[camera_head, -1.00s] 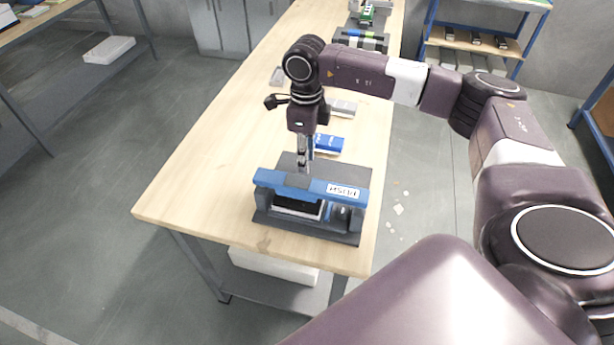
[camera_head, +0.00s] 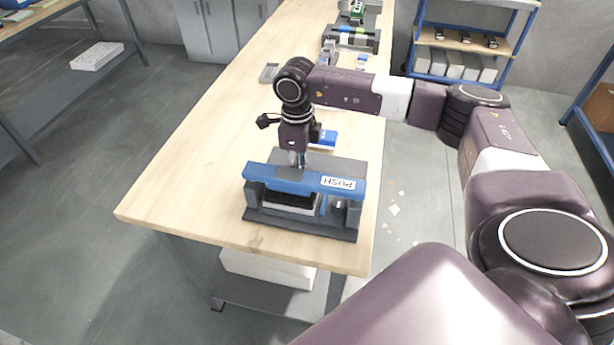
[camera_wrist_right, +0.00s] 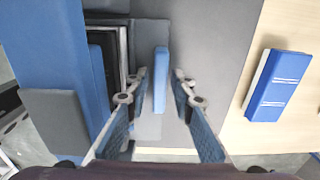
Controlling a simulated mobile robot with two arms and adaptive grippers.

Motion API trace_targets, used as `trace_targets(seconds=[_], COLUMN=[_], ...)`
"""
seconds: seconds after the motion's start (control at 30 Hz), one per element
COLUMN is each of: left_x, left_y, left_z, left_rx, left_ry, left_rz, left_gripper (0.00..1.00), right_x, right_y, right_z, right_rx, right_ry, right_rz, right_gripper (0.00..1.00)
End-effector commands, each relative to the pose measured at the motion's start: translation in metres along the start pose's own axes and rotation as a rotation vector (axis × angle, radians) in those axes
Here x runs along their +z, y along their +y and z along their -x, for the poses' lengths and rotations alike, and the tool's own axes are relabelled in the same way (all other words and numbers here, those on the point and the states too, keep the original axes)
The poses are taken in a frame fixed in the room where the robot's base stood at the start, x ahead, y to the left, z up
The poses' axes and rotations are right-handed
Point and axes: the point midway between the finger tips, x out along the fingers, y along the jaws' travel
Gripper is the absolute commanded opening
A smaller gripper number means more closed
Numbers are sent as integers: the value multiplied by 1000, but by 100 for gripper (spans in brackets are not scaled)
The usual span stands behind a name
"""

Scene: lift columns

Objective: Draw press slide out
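The press stands at the table's near end, with a blue top bar (camera_head: 275,177) marked PUSH over a dark grey base (camera_head: 290,224). A black-framed slide (camera_head: 290,205) sits under the bar. My right gripper (camera_head: 297,160) points down behind the bar, its fingertips partly hidden in the head view. In the right wrist view, the gripper (camera_wrist_right: 160,78) is open, with a thin upright blue tab (camera_wrist_right: 160,80) between its fingers. A narrow gap shows on each side of the tab. The press's blue bar (camera_wrist_right: 45,50) lies at the left there. My left gripper is not in view.
A blue and white box (camera_head: 325,138) lies on the wooden table (camera_head: 185,190) behind the press, and right of my fingers in the wrist view (camera_wrist_right: 277,85). More fixtures (camera_head: 350,38) stand at the far end. The table's left side is clear.

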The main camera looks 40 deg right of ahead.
Motion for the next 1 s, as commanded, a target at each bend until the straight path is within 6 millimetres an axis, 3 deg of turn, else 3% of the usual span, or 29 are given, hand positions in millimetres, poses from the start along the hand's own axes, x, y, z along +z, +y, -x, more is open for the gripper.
trace_targets(seconds=[0.17,0.47,1.0], left_x=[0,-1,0], left_y=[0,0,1], left_z=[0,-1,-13], left_rx=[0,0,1], left_ry=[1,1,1], left_rz=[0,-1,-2], left_gripper=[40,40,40], right_x=[0,0,1], right_y=[0,-2,-34], right_z=[0,0,-1], right_rx=[0,0,-1], right_ry=[0,0,-2], right_rz=[0,-1,-2], right_gripper=[0,0,0])
